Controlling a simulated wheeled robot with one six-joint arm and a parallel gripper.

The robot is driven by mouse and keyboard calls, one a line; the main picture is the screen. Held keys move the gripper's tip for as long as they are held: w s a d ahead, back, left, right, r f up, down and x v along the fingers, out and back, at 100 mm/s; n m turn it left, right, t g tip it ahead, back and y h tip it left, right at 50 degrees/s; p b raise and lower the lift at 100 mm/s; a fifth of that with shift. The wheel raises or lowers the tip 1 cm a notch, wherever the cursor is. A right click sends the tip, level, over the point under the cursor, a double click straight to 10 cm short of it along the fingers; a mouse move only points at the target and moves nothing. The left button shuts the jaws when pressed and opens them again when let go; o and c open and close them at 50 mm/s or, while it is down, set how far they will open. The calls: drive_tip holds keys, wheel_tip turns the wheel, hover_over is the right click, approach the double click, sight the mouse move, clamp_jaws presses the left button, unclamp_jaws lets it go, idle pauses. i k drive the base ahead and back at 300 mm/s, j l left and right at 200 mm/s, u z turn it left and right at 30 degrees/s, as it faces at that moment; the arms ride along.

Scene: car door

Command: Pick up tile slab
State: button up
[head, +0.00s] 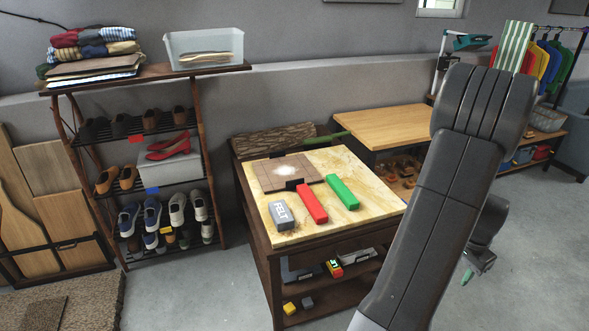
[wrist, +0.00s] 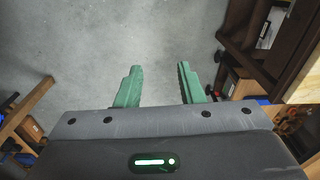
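The tile slab (head: 268,182) appears to be the brown square tile with a white powdery patch, lying flat at the back of the wooden cabinet top (head: 335,225). A small black piece touches its front edge. My gripper (head: 467,277) hangs to the right of the cabinet in the head view, low and well away from the slab, partly hidden behind my arm. In the wrist view its green fingers (wrist: 158,70) are spread apart with only bare floor between them. The slab is not visible in the wrist view.
A red bar (head: 312,204), a green bar (head: 342,192) and a grey FELT block (head: 281,215) lie near the slab. A log (head: 272,140) is behind it. A shoe rack (head: 150,185) stands left, a wooden table (head: 385,125) behind. Floor in front is clear.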

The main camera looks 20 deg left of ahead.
sight(281, 172)
drive_tip(key=i+j, duration=0.1)
drive_tip(key=j, duration=0.5)
drive_tip(key=i+j, duration=0.1)
drive_tip(key=j, duration=0.5)
drive_tip(key=i+j, duration=0.1)
drive_tip(key=j, duration=0.45)
drive_tip(key=i+j, duration=0.1)
drive_tip(key=j, duration=0.5)
drive_tip(key=i+j, duration=1.4)
drive_tip(key=i+j+z, duration=0.1)
drive_tip(key=i+j, duration=0.2)
drive_tip(key=i, duration=0.2)
